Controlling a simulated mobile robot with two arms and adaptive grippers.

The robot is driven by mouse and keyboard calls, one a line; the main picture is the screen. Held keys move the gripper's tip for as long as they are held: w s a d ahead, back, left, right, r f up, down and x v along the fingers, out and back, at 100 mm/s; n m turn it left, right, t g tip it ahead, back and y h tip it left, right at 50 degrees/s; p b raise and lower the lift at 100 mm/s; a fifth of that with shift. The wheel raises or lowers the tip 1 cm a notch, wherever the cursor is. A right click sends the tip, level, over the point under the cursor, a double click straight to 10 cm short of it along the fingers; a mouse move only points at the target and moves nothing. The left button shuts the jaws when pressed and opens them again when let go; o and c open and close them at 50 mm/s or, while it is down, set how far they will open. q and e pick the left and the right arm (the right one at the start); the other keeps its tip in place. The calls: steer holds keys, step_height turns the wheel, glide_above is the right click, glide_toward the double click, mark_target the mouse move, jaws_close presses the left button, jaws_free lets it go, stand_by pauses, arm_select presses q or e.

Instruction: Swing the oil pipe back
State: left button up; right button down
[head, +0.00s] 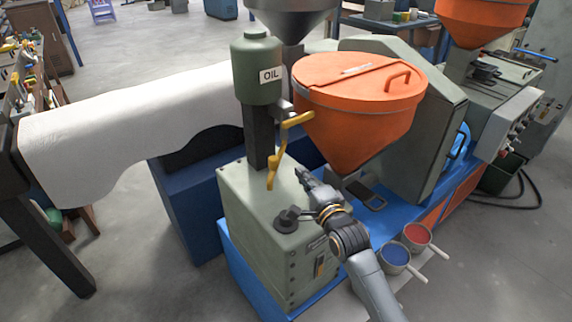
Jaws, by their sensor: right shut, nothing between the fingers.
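The yellow oil pipe (281,136) sits beside the green oil tank (256,72) marked OIL. Its upper part runs left from near the orange hopper, then bends down, with its lower end over the top of the green-grey housing (262,216). My right gripper (299,173) reaches in from the lower right. It is shut and empty, just right of the pipe's lower end and apart from it in the picture. How high its tips are above the housing is hard to tell. My left gripper is not in view.
An orange hopper (355,105) with a handled lid stands close behind my right gripper. A dark knob (288,217) rises from the housing under my wrist. A blue pot (394,255) and a red pot (416,234) stand at the right. A white cloth (110,130) covers the left part.

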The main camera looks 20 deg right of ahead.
mark_target(272, 163)
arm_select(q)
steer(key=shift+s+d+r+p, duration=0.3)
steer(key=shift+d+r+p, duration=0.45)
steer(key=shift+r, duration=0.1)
arm_select(e)
steer(key=w+a, duration=0.1)
steer(key=w, duration=0.1)
steer(key=w+a, duration=0.2)
steer(key=shift+w+a, duration=0.1)
steer(key=shift+a, duration=0.05)
steer(key=shift+w+a, duration=0.2)
steer(key=shift+a, duration=0.35)
steer(key=shift+w+a, duration=0.15)
steer(key=shift+a, duration=0.4)
steer(key=shift+w+a, duration=0.25)
steer(key=shift+a, duration=0.2)
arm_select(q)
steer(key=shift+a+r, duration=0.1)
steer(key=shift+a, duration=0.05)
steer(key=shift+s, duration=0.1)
arm_select(e)
steer(key=shift+s+d, duration=0.1)
steer(key=shift+d, duration=0.05)
